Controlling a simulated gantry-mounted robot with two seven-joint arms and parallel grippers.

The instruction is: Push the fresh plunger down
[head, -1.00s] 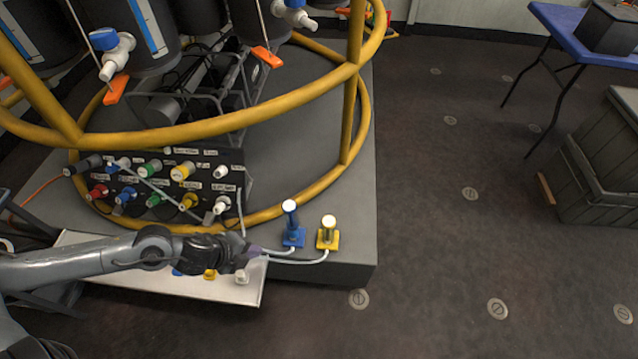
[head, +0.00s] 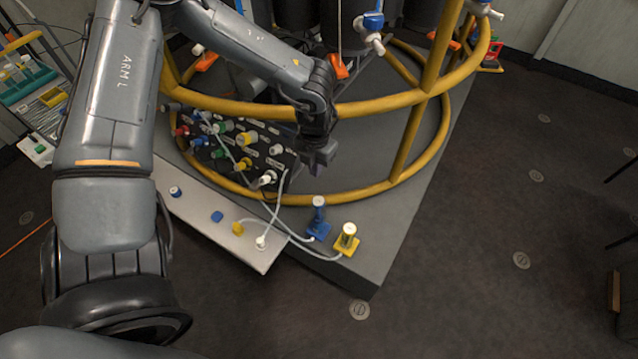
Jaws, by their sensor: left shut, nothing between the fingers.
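Two plungers stand upright side by side on the front corner of the grey platform: a blue one (head: 319,216) with a pale top and a yellow one (head: 347,238) with a pale top. Each has a square base and a pale hose. I cannot read which one is the fresh one. My left gripper (head: 318,163) is shut and empty, pointing down above the platform. In the picture it is just above the blue plunger and beside the connector panel, apart from both plungers. My right gripper is not in view.
A yellow tubular frame (head: 400,160) rings the platform behind the plungers. The connector panel (head: 232,150) has coloured plugs and hoses. A pale tray (head: 205,220) with several small coloured plugs lies in front.

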